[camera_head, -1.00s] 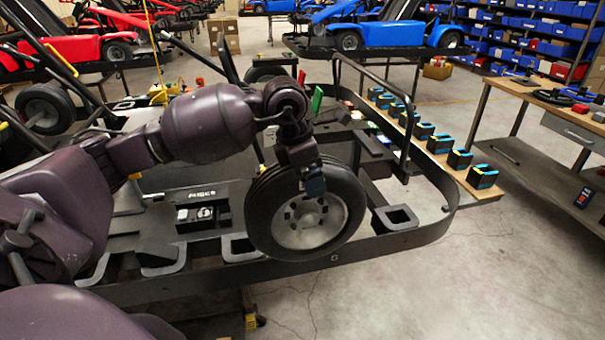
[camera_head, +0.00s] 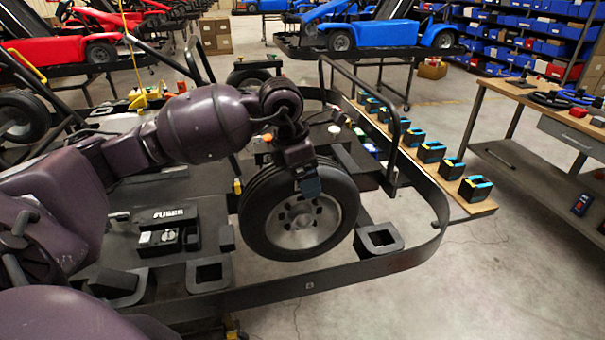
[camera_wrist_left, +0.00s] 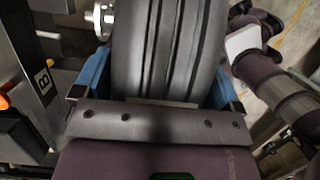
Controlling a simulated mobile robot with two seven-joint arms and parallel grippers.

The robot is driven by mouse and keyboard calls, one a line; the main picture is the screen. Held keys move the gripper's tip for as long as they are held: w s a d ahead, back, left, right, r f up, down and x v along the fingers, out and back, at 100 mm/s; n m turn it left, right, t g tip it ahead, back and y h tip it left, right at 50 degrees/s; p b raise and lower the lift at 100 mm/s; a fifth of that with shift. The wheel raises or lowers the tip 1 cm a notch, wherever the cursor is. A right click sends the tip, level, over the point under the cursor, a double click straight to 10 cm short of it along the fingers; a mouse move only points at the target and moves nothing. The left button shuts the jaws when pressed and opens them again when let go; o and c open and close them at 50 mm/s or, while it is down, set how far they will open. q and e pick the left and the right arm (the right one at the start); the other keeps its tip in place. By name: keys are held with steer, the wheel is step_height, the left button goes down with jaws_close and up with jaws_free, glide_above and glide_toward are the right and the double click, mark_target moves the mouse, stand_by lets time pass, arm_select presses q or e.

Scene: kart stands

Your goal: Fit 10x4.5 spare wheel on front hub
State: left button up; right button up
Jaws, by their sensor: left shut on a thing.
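In the left wrist view the blue fingers of my left gripper (camera_wrist_left: 155,90) lie on both sides of the grooved tyre (camera_wrist_left: 160,45). A silver round hub-like part (camera_wrist_left: 103,16) shows left of the tyre there; I cannot tell whether it is the front hub. The wheel hides what is behind it. My right gripper is out of view.
A black tube bar (camera_head: 360,75) rises behind the wheel. A wooden shelf with several black-and-blue blocks (camera_head: 475,188) runs along the right. A workbench (camera_head: 545,100) stands further right. The floor (camera_head: 480,280) at front right is clear.

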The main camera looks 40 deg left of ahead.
mark_target(307, 205)
arm_select(q)
steer(key=shift+w+d+f+b, duration=0.1)
steer(key=shift+w+d+b, duration=0.1)
steer(key=shift+b, duration=0.15)
steer(key=shift+b+x, duration=0.5)
steer(key=shift+x, duration=0.75)
steer(key=shift+s+a+f+b, duration=0.15)
steer(key=shift+f+b, duration=0.2)
steer(key=shift+f, duration=0.55)
steer(key=shift+f+b, duration=0.6)
steer(key=shift+f, duration=0.75)
steer(key=shift+f+b, duration=0.35)
steer(key=shift+f, duration=1)
steer(key=shift+w+a+b, duration=0.25)
steer(key=shift+a+b, duration=0.15)
steer(key=shift+b, duration=0.05)
steer(key=shift+w+a+b, duration=0.4)
steer(key=shift+w+a, duration=0.35)
steer(key=shift+a, duration=0.15)
steer(key=shift+w+a, duration=0.2)
steer(key=shift+a, duration=0.05)
